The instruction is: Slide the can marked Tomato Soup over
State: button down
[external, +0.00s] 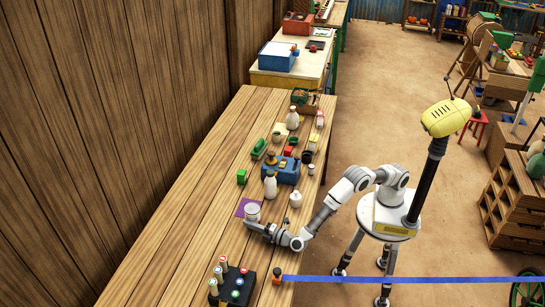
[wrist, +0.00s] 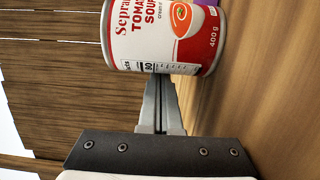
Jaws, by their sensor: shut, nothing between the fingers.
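The can marked Tomato Soup (wrist: 165,32), red and white with a silver rim, fills the top middle of the wrist view; its upper part is cut off. It appears small and pale in the external view (external: 253,210), at the purple mat (external: 242,204) on the long table. In the external view my gripper (external: 250,226) is low over the table on the can's near side.
A blue box (external: 282,173) and several small goods stand farther back. A black block with coloured knobs (external: 233,286) is nearer. The table left of the mat is bare.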

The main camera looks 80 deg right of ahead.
jog(key=s+d+p, duration=0.2)
jog(key=d+p, duration=0.1)
jog(key=s+d+p, duration=0.1)
jog(key=d, duration=0.1)
jog(key=shift+r, duration=0.2)
jog(key=shift+s+d+f, duration=0.2)
jog(key=shift+d, duration=0.1)
jog(key=shift+w+a, duration=0.1)
